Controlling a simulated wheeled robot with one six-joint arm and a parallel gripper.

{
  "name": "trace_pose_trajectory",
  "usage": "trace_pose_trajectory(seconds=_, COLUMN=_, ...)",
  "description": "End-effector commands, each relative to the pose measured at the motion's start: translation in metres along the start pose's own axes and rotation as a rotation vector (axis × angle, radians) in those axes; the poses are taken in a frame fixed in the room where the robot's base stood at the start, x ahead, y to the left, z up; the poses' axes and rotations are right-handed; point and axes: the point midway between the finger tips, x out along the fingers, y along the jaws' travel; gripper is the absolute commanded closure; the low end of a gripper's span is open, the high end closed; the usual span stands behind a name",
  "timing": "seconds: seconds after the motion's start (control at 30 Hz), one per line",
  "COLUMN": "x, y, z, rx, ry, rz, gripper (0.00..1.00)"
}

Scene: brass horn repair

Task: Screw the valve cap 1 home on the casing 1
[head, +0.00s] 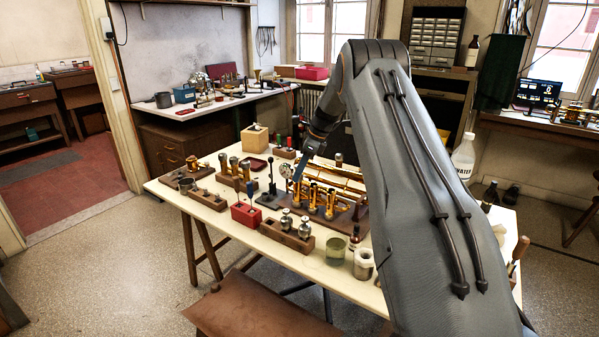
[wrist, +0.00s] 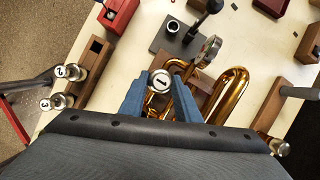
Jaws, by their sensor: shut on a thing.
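Valve cap 1 (wrist: 160,82) is a silvery disc marked "1" in the wrist view. My gripper (wrist: 161,90), with blue fingers, is shut on it, one finger at each side. The brass horn (wrist: 233,88) lies beneath and to the right, with golden tubing. Casing 1 is hidden under the cap and fingers, so I cannot tell how far the cap is seated. In the head view the horn's golden casings (head: 314,200) stand upright on the table, and my gripper (head: 297,176) is at their left end.
A wooden block (wrist: 82,77) holds caps marked 2 and 3 at the left. A dial gauge (wrist: 209,48) and a dark stand (wrist: 178,45) are close to my gripper.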

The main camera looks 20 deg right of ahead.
Motion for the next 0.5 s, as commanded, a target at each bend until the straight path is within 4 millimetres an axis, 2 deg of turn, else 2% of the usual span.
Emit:
trace_pose_trajectory(seconds=0.17, x=-0.0007, y=0.0005, z=0.0001, rx=0.019, ry=0.0, rz=-0.008, gripper=0.98)
trace_pose_trajectory(seconds=0.5, x=-0.0014, y=0.0024, z=0.0004, rx=0.174, ry=0.001, rz=-0.071, gripper=0.98)
